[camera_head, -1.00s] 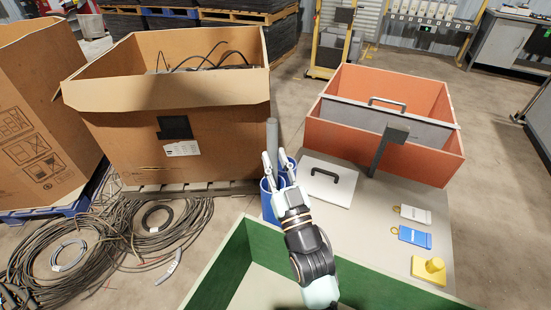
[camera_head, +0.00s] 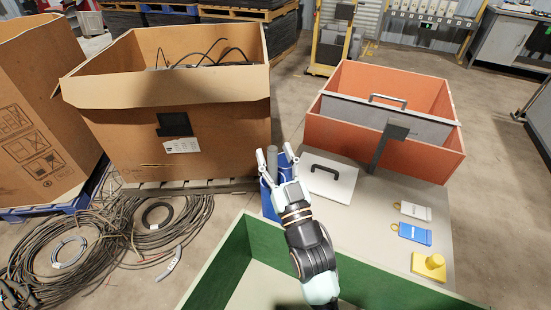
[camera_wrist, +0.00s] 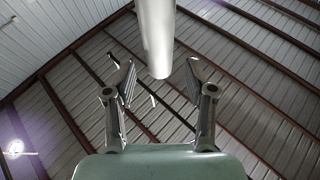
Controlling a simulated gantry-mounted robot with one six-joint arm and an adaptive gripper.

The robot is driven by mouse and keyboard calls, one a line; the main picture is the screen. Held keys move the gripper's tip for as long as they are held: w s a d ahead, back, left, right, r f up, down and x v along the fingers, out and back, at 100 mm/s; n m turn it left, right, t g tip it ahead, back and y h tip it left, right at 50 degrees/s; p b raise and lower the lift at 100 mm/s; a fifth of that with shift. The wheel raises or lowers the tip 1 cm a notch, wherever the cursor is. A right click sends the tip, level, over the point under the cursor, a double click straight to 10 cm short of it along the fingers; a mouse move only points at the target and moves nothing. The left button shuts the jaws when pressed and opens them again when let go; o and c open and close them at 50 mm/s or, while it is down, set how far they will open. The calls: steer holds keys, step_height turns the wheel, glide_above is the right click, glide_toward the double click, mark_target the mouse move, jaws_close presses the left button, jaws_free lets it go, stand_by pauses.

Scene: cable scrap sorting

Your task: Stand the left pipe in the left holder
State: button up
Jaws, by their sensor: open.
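The grey pipe (camera_head: 272,160) stands upright at the blue holders, left of the white lidded panel. It appears to be in the left blue holder (camera_head: 267,202); its foot is hidden by the holder and my gripper. A second blue holder (camera_head: 285,172) shows just behind to the right, partly covered by a finger. My gripper (camera_head: 275,152) is open, with one finger on each side of the pipe. In the wrist view the pipe (camera_wrist: 157,40) comes in from the top edge and its end lies between the spread fingers (camera_wrist: 158,88), apart from both.
A green-walled bin (camera_head: 222,262) is in front, below my arm. An orange box (camera_head: 432,158) with a grey divider stands behind right. A large cardboard box (camera_head: 110,145) is behind left. Tags and a yellow block (camera_head: 428,268) lie on the grey surface at right.

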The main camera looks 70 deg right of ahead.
step_height(320, 180, up, 9)
steer(key=shift+r, duration=0.1)
stand_by(1.3)
